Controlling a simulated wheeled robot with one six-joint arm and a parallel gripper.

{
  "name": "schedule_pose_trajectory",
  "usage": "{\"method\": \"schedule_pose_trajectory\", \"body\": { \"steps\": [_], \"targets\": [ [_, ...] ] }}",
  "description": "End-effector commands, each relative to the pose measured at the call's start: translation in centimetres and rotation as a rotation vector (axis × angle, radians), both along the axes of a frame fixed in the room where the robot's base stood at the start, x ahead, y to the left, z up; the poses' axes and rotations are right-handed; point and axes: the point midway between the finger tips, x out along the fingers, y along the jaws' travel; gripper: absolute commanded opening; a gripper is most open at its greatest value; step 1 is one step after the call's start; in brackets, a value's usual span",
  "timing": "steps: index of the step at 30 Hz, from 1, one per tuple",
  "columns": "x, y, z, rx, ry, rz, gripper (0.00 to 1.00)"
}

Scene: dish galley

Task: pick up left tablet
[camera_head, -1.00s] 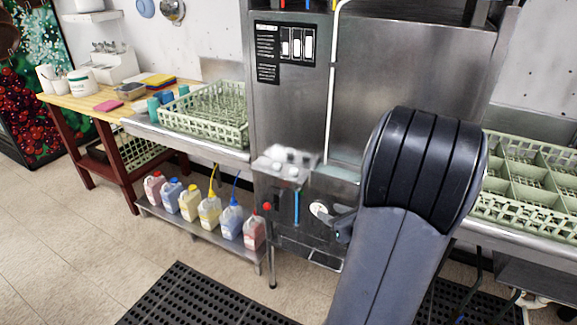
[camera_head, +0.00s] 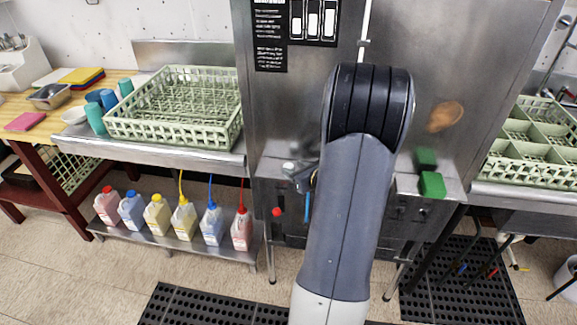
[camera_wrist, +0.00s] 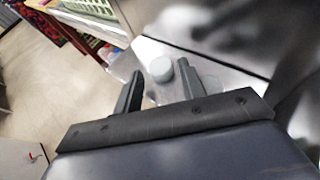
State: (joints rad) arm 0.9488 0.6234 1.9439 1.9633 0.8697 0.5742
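In the wrist view a pale round tablet (camera_wrist: 160,69) lies on a steel surface. It appears between and beyond the two fingers of my gripper (camera_wrist: 159,84), which are apart. A greyer round shape beside it, near the right finger, may be a second tablet, but it is unclear. In the head view my gripper (camera_head: 301,176) is small and partly hidden by my arm, at the steel ledge on the front of the machine.
A green block (camera_head: 432,185) sits on the ledge right of my arm. A pale green rack (camera_head: 180,128) stands on the left counter, a divided rack (camera_head: 530,151) on the right. Several jugs (camera_head: 185,222) line the low shelf.

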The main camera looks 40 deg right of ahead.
Motion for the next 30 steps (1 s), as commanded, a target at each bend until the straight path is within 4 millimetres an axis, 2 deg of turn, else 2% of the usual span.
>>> {"method": "schedule_pose_trajectory", "body": {
  "steps": [3,6,14,26,30],
  "targets": [
    [1.5,0.0,-0.5,0.001,0.0,0.003,0.39],
    [2.1,-0.1,-0.8,0.001,0.0,0.002,0.39],
    [2.3,-0.2,-0.9,0.0,0.0,0.0,0.39],
    [2.2,-0.2,-0.9,0.0,0.0,0.0,0.07],
    [2.2,-0.2,-0.9,0.0,0.0,0.0,0.06]
  ]
}}
